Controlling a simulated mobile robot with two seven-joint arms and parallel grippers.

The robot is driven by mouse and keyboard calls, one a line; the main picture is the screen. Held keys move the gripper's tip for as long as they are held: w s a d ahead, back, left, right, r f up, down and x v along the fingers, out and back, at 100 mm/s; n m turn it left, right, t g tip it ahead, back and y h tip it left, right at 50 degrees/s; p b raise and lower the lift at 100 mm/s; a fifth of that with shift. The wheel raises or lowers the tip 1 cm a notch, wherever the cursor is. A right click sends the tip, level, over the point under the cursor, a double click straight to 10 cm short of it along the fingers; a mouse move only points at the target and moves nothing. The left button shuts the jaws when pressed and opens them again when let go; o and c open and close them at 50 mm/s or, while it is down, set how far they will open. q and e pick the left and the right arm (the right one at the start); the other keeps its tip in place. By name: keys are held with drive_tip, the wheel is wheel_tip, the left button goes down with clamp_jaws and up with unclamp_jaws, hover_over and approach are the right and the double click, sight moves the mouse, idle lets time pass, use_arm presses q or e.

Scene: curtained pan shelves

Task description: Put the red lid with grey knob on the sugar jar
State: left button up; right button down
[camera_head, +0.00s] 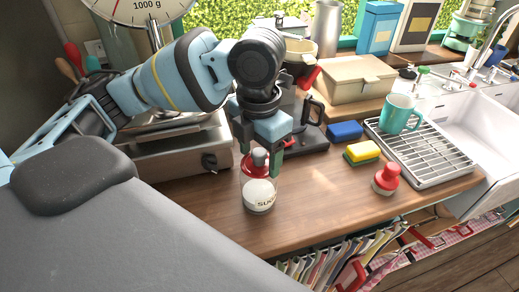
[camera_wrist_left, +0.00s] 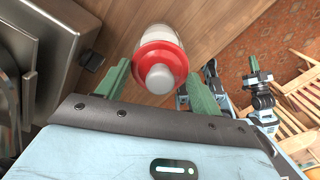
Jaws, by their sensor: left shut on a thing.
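The sugar jar (camera_head: 259,197) is a small pale jar with a dark label, upright on the wooden counter. The red lid with grey knob (camera_head: 256,171) is at its mouth, and I cannot tell whether it is fully seated. My left gripper (camera_head: 259,152) points down with its green fingers on either side of the lid and is shut on it. In the left wrist view the lid (camera_wrist_left: 143,71) covers the jar's mouth, with the jar's pale body (camera_wrist_left: 159,34) beyond. My right gripper (camera_wrist_left: 258,75) seems to show small at the right of that view; its jaw state is unclear.
A red-topped small jar (camera_head: 386,180) stands to the right. The scale (camera_head: 177,150) is close on the left. The counter's front edge is near the jar.

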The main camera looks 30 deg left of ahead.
use_arm(q)
drive_tip(key=shift+f, duration=0.2)
drive_tip(key=o, duration=1.1)
drive_tip(key=shift+c, duration=0.2)
drive_tip(key=shift+r, duration=0.1)
